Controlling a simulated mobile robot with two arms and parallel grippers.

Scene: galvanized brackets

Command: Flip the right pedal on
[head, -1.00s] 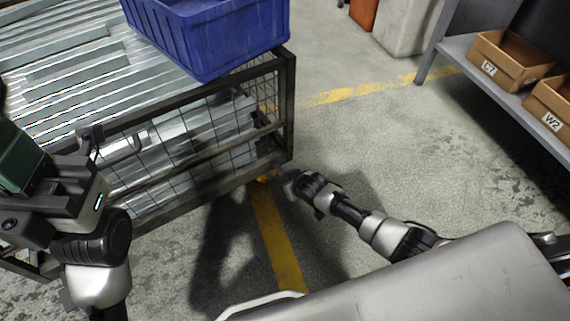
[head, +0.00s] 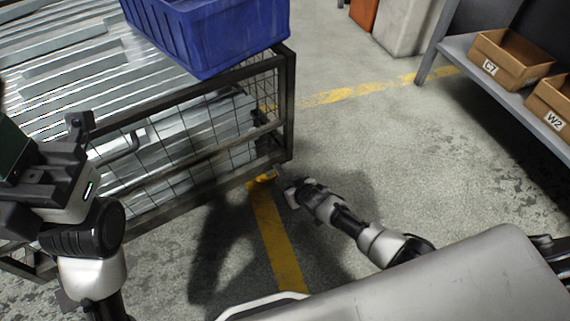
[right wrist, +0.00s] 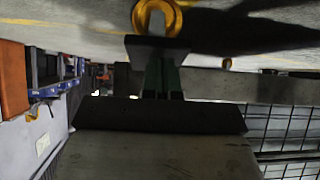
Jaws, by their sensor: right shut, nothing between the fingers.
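The wire-sided cart (head: 291,110) stands at the left in the head view. At its near right corner, low by the floor, a yellow caster (head: 266,177) shows in part. In the right wrist view a yellow wheel (right wrist: 174,14) with a grey metal piece (right wrist: 154,14) on it is just beyond my fingertips. I cannot tell whether that piece is the pedal. My right gripper (head: 281,173) is low beside this corner, shut and empty; it also shows in the right wrist view (right wrist: 160,60). I cannot tell whether it touches. My left gripper (head: 80,125) is in front of the cart's side; its fingers are unclear.
A blue crate (head: 210,40) sits on the metal sheets (head: 60,75) on the cart. A grey shelf (head: 480,75) with cardboard bins (head: 510,60) stands right. The floor between is clear.

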